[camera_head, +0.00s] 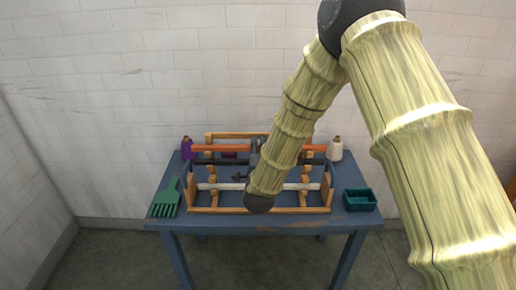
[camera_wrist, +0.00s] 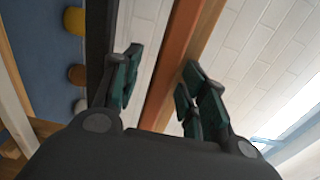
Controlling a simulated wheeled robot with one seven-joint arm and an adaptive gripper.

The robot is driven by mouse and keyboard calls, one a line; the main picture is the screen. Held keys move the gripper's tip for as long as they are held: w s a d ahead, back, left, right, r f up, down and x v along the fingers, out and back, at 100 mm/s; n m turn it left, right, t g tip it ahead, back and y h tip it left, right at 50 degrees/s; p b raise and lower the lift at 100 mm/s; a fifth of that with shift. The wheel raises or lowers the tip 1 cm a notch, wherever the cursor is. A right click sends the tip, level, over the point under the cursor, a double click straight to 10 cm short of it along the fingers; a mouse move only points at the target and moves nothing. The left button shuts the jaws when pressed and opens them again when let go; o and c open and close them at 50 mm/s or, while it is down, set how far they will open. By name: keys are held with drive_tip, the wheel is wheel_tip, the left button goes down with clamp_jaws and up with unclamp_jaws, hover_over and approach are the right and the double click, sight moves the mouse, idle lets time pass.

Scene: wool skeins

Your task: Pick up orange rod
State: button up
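The orange rod (camera_head: 222,148) lies level across the back of a wooden rack (camera_head: 230,209) on the blue table. The arm hides part of it. In the wrist view the orange rod (camera_wrist: 172,65) runs between the two green fingers of my gripper (camera_wrist: 162,62). The fingers stand apart, with a clear gap between the left finger and the rod; the right finger is close beside it. I cannot tell whether the right finger touches it. In the head view my gripper (camera_head: 254,150) is at the rod's middle, mostly hidden behind the arm.
A black rod (camera_head: 205,161) and a white rod (camera_head: 212,186) lie on the rack in front. Purple (camera_head: 187,149) and cream (camera_head: 335,149) skeins stand behind. A green comb-like tool (camera_head: 166,199) lies left of the rack; a teal box (camera_head: 358,200) stands right.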

sight(259, 136)
clamp_jaws()
drive_tip(key=shift+r, duration=0.55)
wheel_tip(259, 136, up, 2)
drive_tip(key=shift+b, duration=0.55)
drive_tip(key=s+r+b, duration=0.2)
drive_tip(key=s, duration=2.2)
drive_tip(key=shift+b, duration=0.3)
drive_tip(key=shift+s+p, duration=0.3)
drive_tip(key=shift+p, duration=0.9)
